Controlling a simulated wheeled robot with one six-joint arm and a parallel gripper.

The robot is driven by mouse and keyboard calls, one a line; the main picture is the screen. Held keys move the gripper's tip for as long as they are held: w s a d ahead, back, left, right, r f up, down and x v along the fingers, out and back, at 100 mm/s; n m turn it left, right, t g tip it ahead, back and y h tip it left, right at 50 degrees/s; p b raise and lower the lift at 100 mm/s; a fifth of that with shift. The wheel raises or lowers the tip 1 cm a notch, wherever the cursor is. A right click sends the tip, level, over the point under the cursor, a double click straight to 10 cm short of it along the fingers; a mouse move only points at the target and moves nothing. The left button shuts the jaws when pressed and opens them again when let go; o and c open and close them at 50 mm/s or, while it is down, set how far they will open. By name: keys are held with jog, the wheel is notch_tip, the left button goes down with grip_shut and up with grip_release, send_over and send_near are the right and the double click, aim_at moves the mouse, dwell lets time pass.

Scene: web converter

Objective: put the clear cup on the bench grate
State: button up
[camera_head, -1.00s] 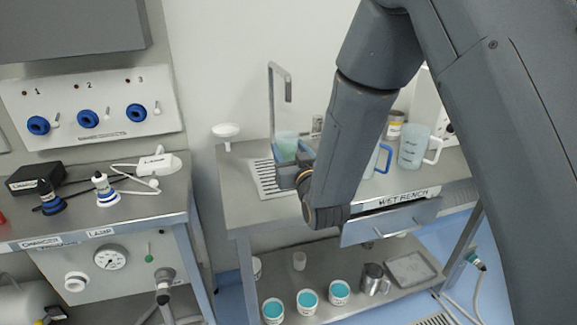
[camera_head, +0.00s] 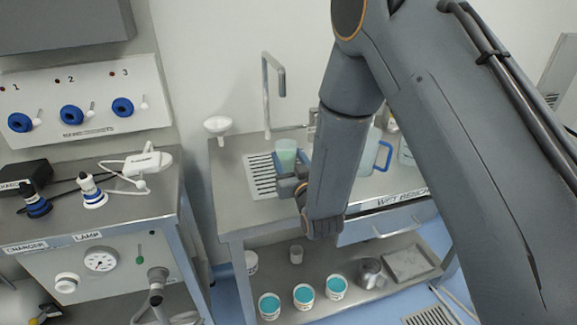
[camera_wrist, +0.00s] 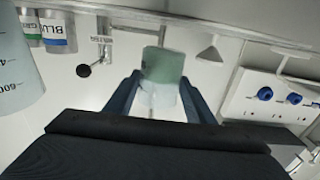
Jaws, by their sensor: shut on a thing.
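The clear cup (camera_head: 286,152), pale green inside, stands upright between the fingers of my gripper (camera_head: 289,168) in the head view. The bench grate (camera_head: 260,178), a slotted light panel, lies in the bench top just left of and beneath the cup. The cup also shows in the wrist view (camera_wrist: 162,65), with the gripper's two dark fingers (camera_wrist: 158,98) on either side of it. My gripper is shut on it. The cup's lower part is hidden in the head view, so I cannot tell whether it touches the grate.
A tall bent spout (camera_head: 266,95) rises behind the grate. A white funnel (camera_head: 217,126) is at the back left. A blue-handled jug (camera_head: 373,155) is right of my arm. Several teal-filled tubs (camera_head: 304,296) sit on the lower shelf. The bench top's front left (camera_head: 235,215) is clear.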

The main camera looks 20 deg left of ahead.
aim_at(289, 168)
jog(key=shift+f+p, duration=0.3)
jog(key=shift+f, duration=1.3)
jog(key=shift+f, duration=0.1)
jog(key=o, duration=1.2)
jog(key=shift+s+d, duration=0.15)
jog(key=b+v, duration=0.3)
jog(key=v, duration=0.7)
jog(key=shift+s, duration=0.15)
jog(key=shift+s+d, duration=0.4)
jog(key=shift+s, duration=0.15)
